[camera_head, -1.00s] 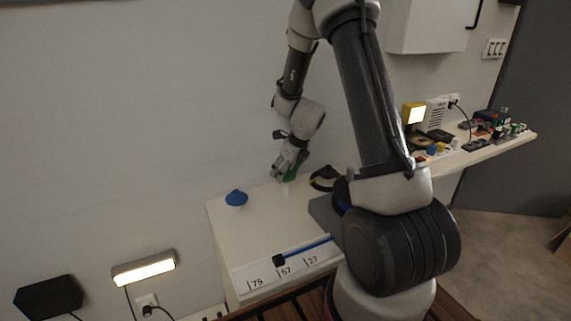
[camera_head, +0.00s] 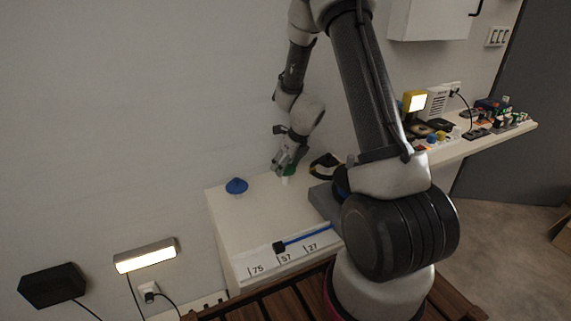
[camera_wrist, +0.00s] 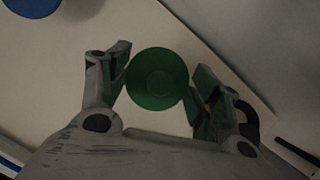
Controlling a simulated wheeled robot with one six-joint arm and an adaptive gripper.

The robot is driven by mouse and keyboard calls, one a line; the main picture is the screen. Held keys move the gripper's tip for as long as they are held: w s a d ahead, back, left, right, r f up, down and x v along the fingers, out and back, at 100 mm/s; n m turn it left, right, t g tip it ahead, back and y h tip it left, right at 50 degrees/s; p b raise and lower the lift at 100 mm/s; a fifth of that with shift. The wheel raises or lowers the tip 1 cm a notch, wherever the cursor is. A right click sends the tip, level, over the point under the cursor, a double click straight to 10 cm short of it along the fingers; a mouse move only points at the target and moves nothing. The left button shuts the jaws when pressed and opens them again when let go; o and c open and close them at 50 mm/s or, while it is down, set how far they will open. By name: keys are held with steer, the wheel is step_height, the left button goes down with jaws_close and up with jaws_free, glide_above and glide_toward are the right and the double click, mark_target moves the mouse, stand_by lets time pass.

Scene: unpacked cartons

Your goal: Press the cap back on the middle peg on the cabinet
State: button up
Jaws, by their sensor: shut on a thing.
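The cabinet (camera_head: 222,222) has a white top against the wall. My gripper (camera_head: 285,168) is above its back part, pointing down. It is shut on a green round cap (camera_wrist: 157,79), which sits between the two fingers in the wrist view; a bit of green also shows at the fingers in the head view. A short white peg (camera_head: 285,181) shows just below the gripper. I cannot tell whether the cap touches it. A blue cone-shaped cap (camera_head: 237,186) sits on another peg to the left, and it shows at the wrist view's top-left corner (camera_wrist: 30,5).
A black and yellow ring-shaped thing (camera_head: 324,167) lies right of my gripper. A blue stick with a black head (camera_head: 305,239) lies by a strip numbered 75, 57, 27 at the front. A cluttered shelf (camera_head: 480,146) is at the right. The cabinet's left middle is clear.

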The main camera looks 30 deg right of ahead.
steer(key=shift+f, duration=0.75)
steer(key=o, duration=0.9)
steer(key=shift+o, duration=1.2)
steer(key=shift+r, duration=3.5)
